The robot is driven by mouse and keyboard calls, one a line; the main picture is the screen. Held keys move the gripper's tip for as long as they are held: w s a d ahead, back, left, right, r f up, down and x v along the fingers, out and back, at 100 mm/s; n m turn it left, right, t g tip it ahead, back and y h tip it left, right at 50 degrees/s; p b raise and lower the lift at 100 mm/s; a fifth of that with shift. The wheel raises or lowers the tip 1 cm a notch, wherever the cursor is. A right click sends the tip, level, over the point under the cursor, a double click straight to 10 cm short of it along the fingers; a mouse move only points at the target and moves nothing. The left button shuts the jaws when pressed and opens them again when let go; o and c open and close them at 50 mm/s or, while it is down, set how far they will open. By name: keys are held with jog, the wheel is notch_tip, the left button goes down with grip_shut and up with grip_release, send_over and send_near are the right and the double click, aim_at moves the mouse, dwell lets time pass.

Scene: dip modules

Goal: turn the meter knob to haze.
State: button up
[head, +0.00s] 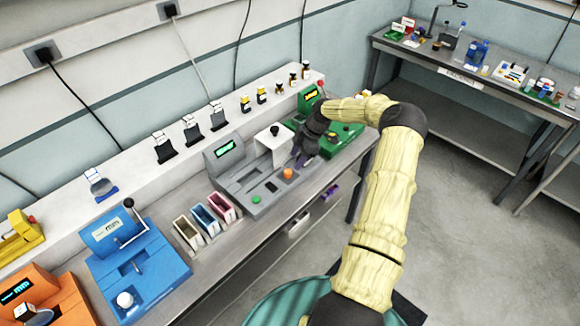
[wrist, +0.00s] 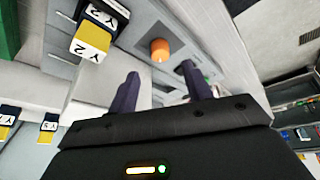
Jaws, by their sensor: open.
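The grey meter (head: 238,178) stands on the bench with a lit green display and a white block on top. Its orange knob (head: 288,174) is near its front right; the knob also shows in the wrist view (wrist: 159,50), apart from my fingers. Any haze mark is too small to read. My gripper (head: 301,161) is just behind the knob in the head view, pointing down at the meter. In the wrist view its two dark fingers (wrist: 160,72) are spread with nothing between them.
A green device (head: 340,142) stands close to the right of the gripper, and a blue device (head: 135,262) farther left. Coloured bins (head: 206,220) stand left of the meter. A shelf (head: 190,135) with labelled items runs behind. A yellow-and-white "Y 2" block (wrist: 92,38) is near my left finger.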

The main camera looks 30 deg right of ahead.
aim_at(289, 171)
jog(key=p+x, duration=0.2)
jog(key=x, duration=0.5)
jog(key=c, duration=1)
